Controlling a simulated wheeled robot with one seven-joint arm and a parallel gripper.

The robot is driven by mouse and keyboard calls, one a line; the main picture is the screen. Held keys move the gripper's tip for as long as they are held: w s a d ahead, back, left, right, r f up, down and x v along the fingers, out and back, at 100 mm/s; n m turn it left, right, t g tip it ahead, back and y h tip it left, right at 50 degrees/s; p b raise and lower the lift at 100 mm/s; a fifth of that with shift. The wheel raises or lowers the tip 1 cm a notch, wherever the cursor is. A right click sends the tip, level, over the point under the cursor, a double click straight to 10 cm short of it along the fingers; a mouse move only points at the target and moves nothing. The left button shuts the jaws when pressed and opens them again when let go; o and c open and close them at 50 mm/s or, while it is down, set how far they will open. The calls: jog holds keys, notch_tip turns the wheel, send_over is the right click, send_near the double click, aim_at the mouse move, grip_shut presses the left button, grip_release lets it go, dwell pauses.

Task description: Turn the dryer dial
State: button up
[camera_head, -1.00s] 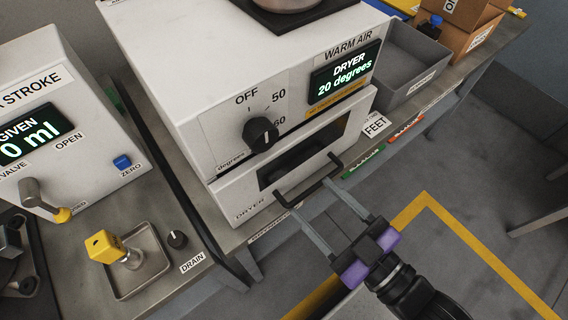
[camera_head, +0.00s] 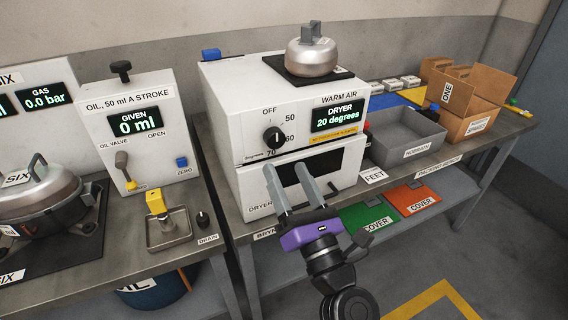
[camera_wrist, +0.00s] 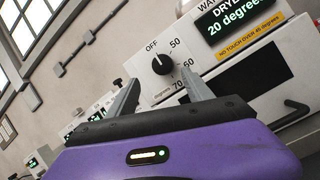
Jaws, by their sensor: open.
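The dryer (camera_head: 225,110) is a white box on the bench, its display (camera_head: 337,115) reading 20 degrees. Its black dial (camera_head: 274,138) sits on the front panel among the marks OFF, 50, 60 and 70. In the wrist view the dial (camera_wrist: 162,64) shows between my fingers, its white pointer line turned up toward OFF. My gripper (camera_head: 292,179) is open and empty, in front of the dryer's lower drawer and below the dial. My fingers point up toward the panel and appear apart from the dial. Part of the drawer front is hidden behind them.
A drawer handle (camera_wrist: 287,112) juts out below the display. A metal pot (camera_head: 312,58) stands on the dryer. To the left are the oil unit (camera_head: 148,106) and a drain tray (camera_head: 170,238); to the right a grey bin (camera_head: 408,138) and cardboard boxes. The floor in front is open.

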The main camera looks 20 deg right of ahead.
aim_at(276, 144)
jog(key=w+n+p, duration=0.1)
jog(key=w, duration=0.1)
jog(key=w+r+p, duration=0.1)
jog(key=w, duration=0.1)
jog(key=w+r+n+p, duration=0.1)
jog(key=w, duration=0.2)
jog(key=shift+d+r+n, duration=0.2)
jog(key=shift+d+n, duration=0.1)
jog(key=shift+d, duration=0.05)
jog(key=shift+s, duration=0.1)
grip_shut()
